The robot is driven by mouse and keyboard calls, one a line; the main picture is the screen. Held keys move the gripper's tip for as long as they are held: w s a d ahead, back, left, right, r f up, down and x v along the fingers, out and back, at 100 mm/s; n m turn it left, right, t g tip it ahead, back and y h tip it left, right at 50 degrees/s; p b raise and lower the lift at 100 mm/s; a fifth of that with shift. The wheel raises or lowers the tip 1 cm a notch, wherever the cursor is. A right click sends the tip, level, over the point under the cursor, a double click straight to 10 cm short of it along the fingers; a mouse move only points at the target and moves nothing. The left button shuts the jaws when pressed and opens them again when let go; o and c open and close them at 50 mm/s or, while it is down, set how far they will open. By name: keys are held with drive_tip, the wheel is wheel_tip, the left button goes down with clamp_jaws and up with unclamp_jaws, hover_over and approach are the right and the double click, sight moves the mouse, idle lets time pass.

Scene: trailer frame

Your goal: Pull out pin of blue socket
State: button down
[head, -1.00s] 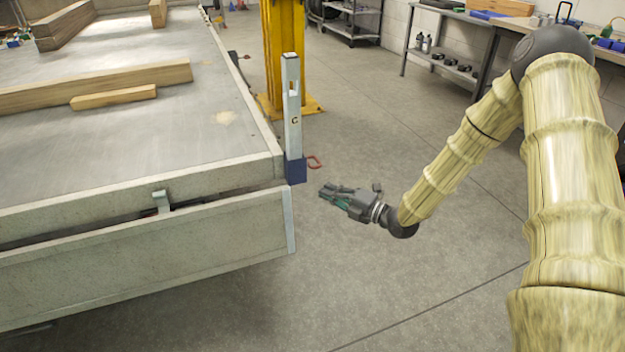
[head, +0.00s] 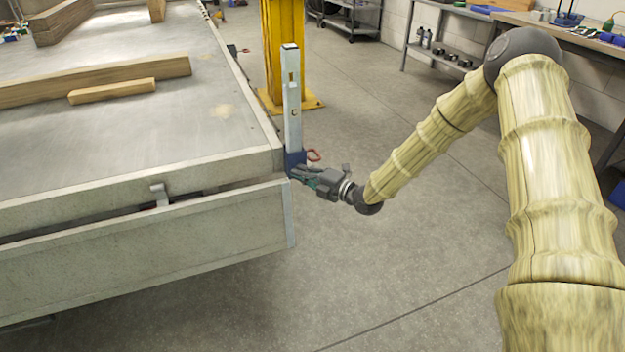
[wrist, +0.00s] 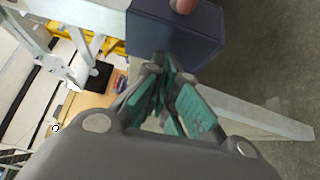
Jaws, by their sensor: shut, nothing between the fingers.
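The blue socket (head: 294,158) sits at the trailer's corner, around the foot of the upright grey post (head: 292,100). It also shows in the wrist view as a dark blue block (wrist: 185,40). In the wrist view a reddish rounded end (wrist: 183,5), perhaps part of the pin, shows at the top edge. My gripper (head: 303,172) is shut and empty, just below and right of the socket. Its green-padded fingertips (wrist: 163,75) are together at the block's lower edge; I cannot tell whether they touch it.
The trailer bed (head: 120,130) with wooden beams (head: 95,82) fills the left. Its end board (head: 150,245) hangs below the bed edge. A yellow column (head: 283,50) stands behind the post. The floor (head: 420,230) to the right is clear up to the workbench (head: 560,35).

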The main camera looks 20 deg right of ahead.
drive_tip(key=shift+w+d, duration=0.25)
drive_tip(key=shift+d, duration=0.7)
drive_tip(key=shift+w+d, duration=0.2)
drive_tip(key=shift+d, duration=0.7)
drive_tip(key=shift+d, duration=0.1)
drive_tip(key=shift+d+r, duration=0.1)
drive_tip(key=shift+d, duration=1.65)
approach(314, 161)
drive_tip(key=s, duration=0.1)
drive_tip(key=s+a, duration=0.2)
drive_tip(key=s, duration=0.1)
drive_tip(key=shift+p, duration=0.35)
